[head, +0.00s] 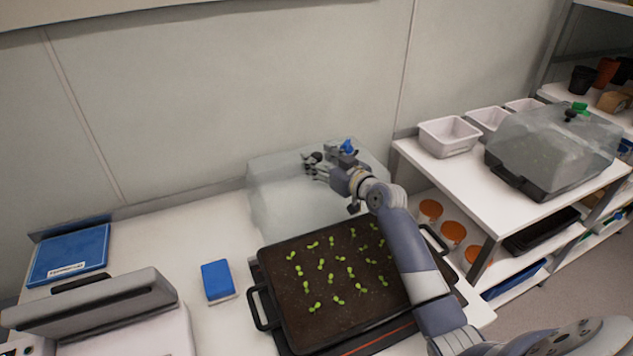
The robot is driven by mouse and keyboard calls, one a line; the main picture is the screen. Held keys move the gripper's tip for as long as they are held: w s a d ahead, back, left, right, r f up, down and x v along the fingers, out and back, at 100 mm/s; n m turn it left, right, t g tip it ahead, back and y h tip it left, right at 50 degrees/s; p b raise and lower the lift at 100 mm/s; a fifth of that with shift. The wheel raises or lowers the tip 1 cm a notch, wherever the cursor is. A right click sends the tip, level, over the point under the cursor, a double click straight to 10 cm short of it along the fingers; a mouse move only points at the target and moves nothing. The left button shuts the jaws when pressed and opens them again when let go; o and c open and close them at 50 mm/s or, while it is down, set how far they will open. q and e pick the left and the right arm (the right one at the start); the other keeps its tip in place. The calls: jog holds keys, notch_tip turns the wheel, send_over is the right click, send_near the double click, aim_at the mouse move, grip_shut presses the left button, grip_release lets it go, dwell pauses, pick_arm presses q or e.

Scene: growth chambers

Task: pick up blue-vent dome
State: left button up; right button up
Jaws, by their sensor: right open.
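The blue-vent dome (277,205) is a clear, cloudy plastic cover on the white bench against the wall, behind the seedling tray. Its blue vent (348,147) shows on top. My right gripper (312,165) is open at the top of the dome, its fingers pointing left, beside the vent. I cannot tell whether the fingers touch the dome. My right arm hides part of the dome's right side. My left gripper is not in view.
A black tray of soil with seedlings (318,303) stands in front of the dome. A blue sponge-like block (217,281) and a blue box (69,255) lie left. A green-vent dome (552,140) covers a tray on the right shelf, near white tubs (449,137).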

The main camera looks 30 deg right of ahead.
grip_shut()
jog(key=shift+r, duration=0.15)
dwell(0.4)
